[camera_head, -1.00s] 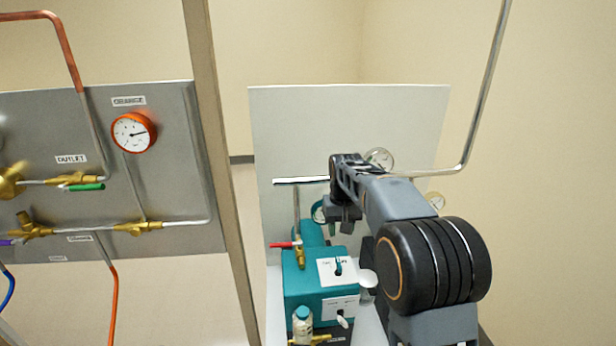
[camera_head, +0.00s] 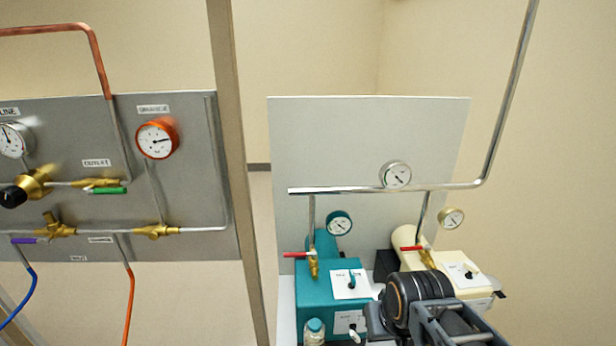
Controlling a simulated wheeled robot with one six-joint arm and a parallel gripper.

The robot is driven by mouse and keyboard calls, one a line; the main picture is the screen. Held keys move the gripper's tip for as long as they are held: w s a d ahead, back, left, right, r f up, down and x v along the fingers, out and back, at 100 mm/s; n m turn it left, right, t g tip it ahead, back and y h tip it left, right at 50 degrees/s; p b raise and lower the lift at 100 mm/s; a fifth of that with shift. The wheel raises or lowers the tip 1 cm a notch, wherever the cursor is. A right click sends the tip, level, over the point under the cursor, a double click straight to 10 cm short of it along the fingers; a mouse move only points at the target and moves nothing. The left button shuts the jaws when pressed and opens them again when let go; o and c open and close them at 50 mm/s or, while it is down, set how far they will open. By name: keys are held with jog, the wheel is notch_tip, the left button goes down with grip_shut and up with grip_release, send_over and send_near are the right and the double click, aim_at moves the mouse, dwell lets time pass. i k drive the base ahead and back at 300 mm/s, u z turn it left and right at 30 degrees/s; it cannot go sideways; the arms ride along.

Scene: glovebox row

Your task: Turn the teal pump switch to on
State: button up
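The teal pump (camera_head: 318,290) stands at the lower middle, in front of a pale back panel. On its top is a white plate with a small dark teal switch (camera_head: 351,279), its lever standing nearly upright. The plate's lettering is too small to read. A second white plate (camera_head: 345,318) with a pale lever (camera_head: 354,336) is on the pump's front face, near the bottom edge. My arm fills the lower right, just right of these plates. My gripper's fingers cannot be made out, and nothing touches the top switch.
A cream pump (camera_head: 446,268) stands right of the teal one, partly behind my arm. Red-handled valves (camera_head: 296,254) and gauges (camera_head: 339,222) sit above both pumps. A bottle (camera_head: 314,328) stands before the teal pump. A post (camera_head: 243,180) separates the grey gauge panel (camera_head: 190,100) at left.

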aim_at(352, 278)
jog(key=k, duration=0.5)
jog(key=z, duration=0.75)
jog(key=i, duration=0.75)
jog(key=u, duration=1.5)
